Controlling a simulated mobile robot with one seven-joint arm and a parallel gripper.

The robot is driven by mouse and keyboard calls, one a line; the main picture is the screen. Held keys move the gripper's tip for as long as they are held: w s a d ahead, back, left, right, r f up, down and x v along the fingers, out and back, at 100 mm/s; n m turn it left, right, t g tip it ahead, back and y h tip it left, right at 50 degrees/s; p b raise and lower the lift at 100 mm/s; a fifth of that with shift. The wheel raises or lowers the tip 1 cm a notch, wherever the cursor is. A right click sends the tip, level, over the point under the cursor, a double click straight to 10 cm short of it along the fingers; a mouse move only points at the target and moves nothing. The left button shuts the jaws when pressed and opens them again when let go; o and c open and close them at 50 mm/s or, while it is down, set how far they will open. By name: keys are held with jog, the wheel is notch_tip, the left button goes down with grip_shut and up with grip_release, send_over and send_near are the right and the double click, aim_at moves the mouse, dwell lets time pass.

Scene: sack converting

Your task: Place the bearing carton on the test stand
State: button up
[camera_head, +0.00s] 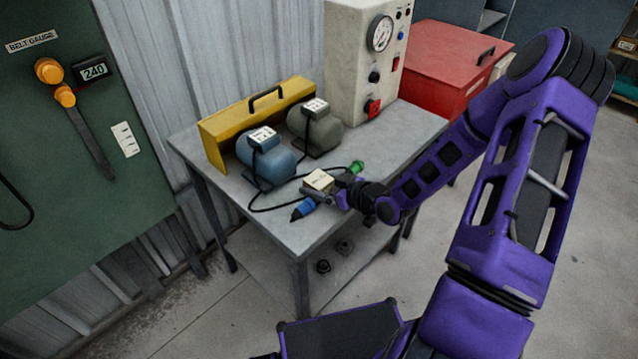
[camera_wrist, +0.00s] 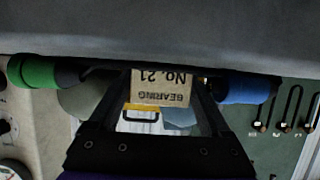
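The bearing carton (camera_head: 318,179) is a small tan box near the front right part of the grey metal table (camera_head: 395,150), which carries motors and a gauge box and looks like the test stand. In the wrist view the carton (camera_wrist: 161,89) reads "BEARING No. 21", upside down. My gripper (camera_head: 326,189) has its fingers on both sides of the carton, seemingly touching it. I cannot tell whether the carton rests on the tabletop or is just above it. The gripper also shows in the wrist view (camera_wrist: 160,82).
A blue plug (camera_head: 304,208) and a green plug (camera_head: 356,167) on a black cable lie beside the carton. A blue motor (camera_head: 268,165) and a grey motor (camera_head: 318,130) stand behind it, before a yellow guard (camera_head: 226,128). A gauge box (camera_head: 362,60) stands at the back.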

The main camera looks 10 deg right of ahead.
jog(key=shift+r, duration=0.2)
jog(key=p+v, duration=0.2)
jog(key=v, duration=1)
